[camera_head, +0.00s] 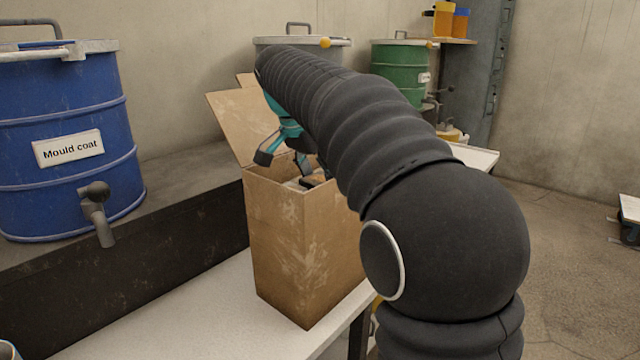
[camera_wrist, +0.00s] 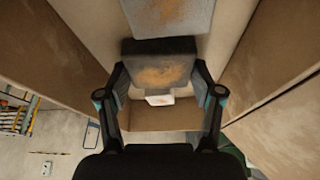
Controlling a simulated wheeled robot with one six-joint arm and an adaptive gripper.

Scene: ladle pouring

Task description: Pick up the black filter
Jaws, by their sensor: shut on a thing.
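The black filter (camera_wrist: 158,68) is a dark block with orange-brown dust on its face. In the wrist view it sits between the two fingers of my gripper (camera_wrist: 161,84), which is shut on it from both sides. A lighter grey filter (camera_wrist: 170,15) with similar dust lies just beyond it, at the top of the wrist view. In the head view my gripper (camera_head: 296,150) reaches down into the open cardboard box (camera_head: 300,245). My arm and the box walls hide most of the box's inside there.
The box stands on a white table (camera_head: 215,310) with its flap (camera_head: 240,120) raised. A blue "Mould coat" drum (camera_head: 60,130) with a tap stands on a dark ledge to the left. A green drum (camera_head: 402,68) and a grey drum (camera_head: 280,42) stand behind.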

